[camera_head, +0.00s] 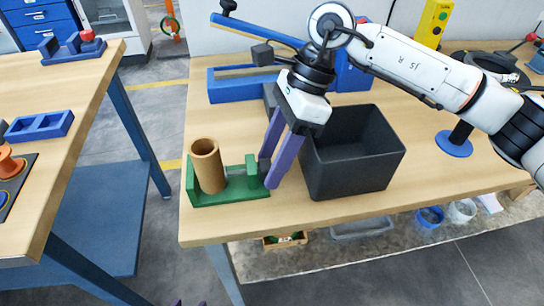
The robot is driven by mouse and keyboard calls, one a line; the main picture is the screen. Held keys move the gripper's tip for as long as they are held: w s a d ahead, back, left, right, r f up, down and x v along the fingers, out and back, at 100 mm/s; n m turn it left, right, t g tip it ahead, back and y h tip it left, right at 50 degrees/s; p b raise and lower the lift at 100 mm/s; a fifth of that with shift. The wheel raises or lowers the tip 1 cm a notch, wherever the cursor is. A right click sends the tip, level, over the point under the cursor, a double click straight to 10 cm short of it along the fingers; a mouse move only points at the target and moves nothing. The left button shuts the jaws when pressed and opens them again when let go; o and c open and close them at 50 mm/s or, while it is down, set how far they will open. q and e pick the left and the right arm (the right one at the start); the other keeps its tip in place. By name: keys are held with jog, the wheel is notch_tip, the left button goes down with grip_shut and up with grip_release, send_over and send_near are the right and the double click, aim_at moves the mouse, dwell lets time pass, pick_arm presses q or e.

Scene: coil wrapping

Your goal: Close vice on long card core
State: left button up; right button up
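The green vice (232,193) lies near the front left corner of the wooden bench. The long card core (207,166), a brown tube, stands nearly upright in its left part. A gap shows between the core and the vice's green right jaw (250,163). My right gripper (269,173) comes down from above, its two purple fingers at the vice's right end, around or beside a small dark piece there. A gap shows between the fingers, but their hold is unclear. Only two small dark purple tips of my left gripper (190,303) show at the bottom edge, apart from each other.
A dark open bin (352,185) stands close to the right of my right gripper. A blue machine (240,88) stands behind. A blue-based stand (454,145) is further right. Another bench (75,110) with a blue tray (40,127) is at left, across a floor gap.

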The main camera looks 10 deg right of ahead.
jog(key=v, duration=1)
jog(key=shift+r, duration=0.15)
